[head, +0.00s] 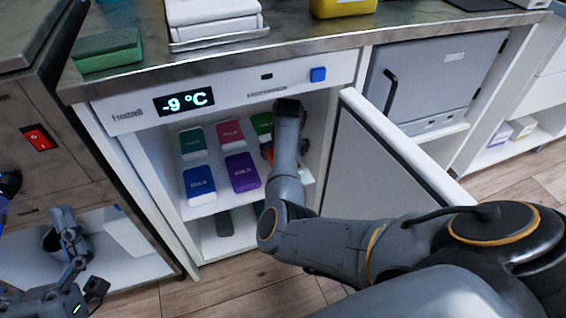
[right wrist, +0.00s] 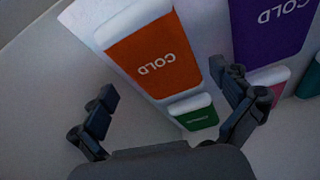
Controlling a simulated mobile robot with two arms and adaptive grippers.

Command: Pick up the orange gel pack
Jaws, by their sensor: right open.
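The orange gel pack (right wrist: 152,58), with a white end and the word COLD, lies on the freezer shelf between the spread fingers of my right gripper (right wrist: 170,93) in the right wrist view. The fingers look apart from it. In the head view only a sliver of the orange pack (head: 268,153) shows; my right arm hides the rest. My right arm reaches into the open freezer (head: 225,97). My left gripper (head: 86,256) is at the lower left, outside the freezer, with its fingers apart and empty.
Blue (head: 199,183), purple (head: 242,172), teal (head: 193,143), pink (head: 229,134) and green (head: 262,123) packs share the shelf. The open freezer door (head: 375,165) stands right of my right arm. A green block (head: 107,50) lies on the counter above.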

